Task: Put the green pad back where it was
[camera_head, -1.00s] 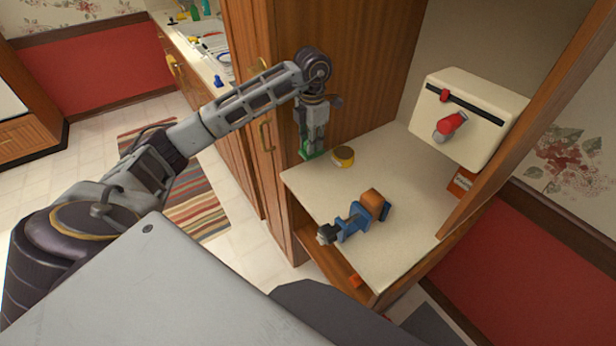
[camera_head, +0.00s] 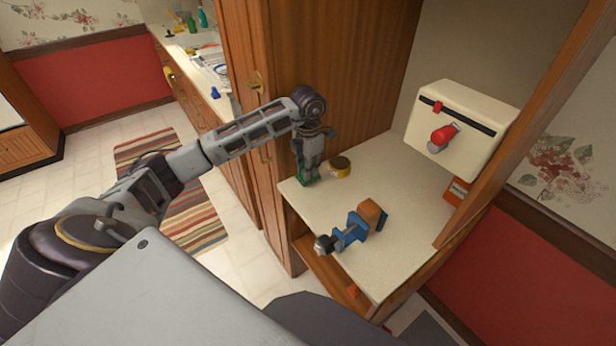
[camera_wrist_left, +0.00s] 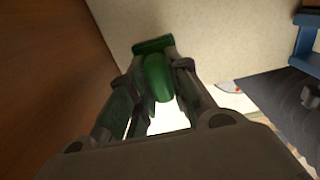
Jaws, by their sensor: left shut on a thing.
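In the head view only a little green (camera_head: 304,181) shows at the fingertips, near the shelf surface. I cannot tell whether the pad touches the surface. My right gripper is not in view.
A yellow tape roll (camera_head: 340,166) sits just right of the gripper. A blue clamp-like tool with an orange-brown block (camera_head: 355,228) lies near the front. A cream box with a red handle (camera_head: 461,121) is at the back. The middle of the shelf top (camera_head: 400,185) is clear.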

